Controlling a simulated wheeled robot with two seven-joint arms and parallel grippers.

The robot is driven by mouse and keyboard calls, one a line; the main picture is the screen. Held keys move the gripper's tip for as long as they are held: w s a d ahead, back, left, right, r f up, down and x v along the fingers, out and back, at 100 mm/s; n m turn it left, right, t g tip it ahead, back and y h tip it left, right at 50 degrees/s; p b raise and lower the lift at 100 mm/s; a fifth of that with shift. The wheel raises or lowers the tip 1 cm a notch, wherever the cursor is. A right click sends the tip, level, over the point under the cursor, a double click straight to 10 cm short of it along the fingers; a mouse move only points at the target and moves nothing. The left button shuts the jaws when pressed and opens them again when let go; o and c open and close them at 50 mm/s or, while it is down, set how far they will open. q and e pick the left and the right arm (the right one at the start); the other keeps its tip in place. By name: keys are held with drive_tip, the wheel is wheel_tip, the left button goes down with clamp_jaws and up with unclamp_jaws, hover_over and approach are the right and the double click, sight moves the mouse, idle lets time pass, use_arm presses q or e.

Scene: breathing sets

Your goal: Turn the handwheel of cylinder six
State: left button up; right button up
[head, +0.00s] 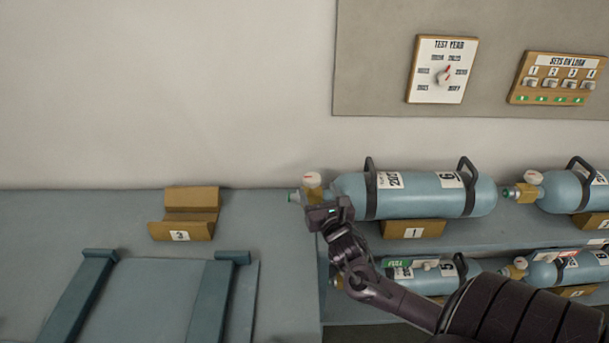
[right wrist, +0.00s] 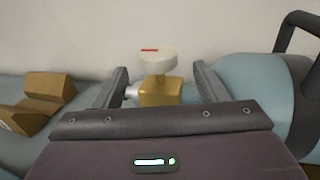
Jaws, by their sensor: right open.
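Cylinder six (head: 425,197) is a pale blue cylinder with a 6 label, lying on its side on the upper shelf. Its brass valve block (right wrist: 161,92) and white handwheel (head: 312,180) with a red mark are at its left end. My right gripper (head: 318,199) is at this valve. In the right wrist view its open fingers stand either side of the valve block, and the handwheel (right wrist: 157,60) shows above and beyond them. I cannot tell whether either finger touches the valve. My left gripper is not in view.
Cylinder six rests in cradle 1 (head: 412,230). Another cylinder (head: 568,192) lies to its right, and more lie on the lower shelf. An empty cradle 3 (head: 185,225) stands on the left bench. A dial panel (head: 440,90) and a switch panel (head: 556,80) hang on the wall.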

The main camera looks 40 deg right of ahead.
sight(315, 183)
drive_tip(key=x, duration=0.3)
drive_tip(key=shift+w+r+p, duration=0.25)
drive_tip(key=shift+r+p, duration=0.1)
drive_tip(key=shift+r, duration=0.05)
drive_tip(key=shift+w+d+f, duration=0.15)
drive_tip(key=shift+w+d, duration=0.1)
drive_tip(key=shift+w, duration=0.2)
drive_tip(key=shift+w+d+f, duration=0.1)
drive_tip(key=shift+w+d, duration=0.1)
drive_tip(key=shift+w, duration=0.3)
drive_tip(key=shift+w+d, duration=0.1)
drive_tip(key=shift+w, duration=0.05)
drive_tip(key=c, duration=1)
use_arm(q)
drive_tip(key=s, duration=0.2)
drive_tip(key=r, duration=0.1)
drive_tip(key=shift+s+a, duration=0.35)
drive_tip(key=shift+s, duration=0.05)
use_arm(e)
drive_tip(key=shift+h, duration=0.3)
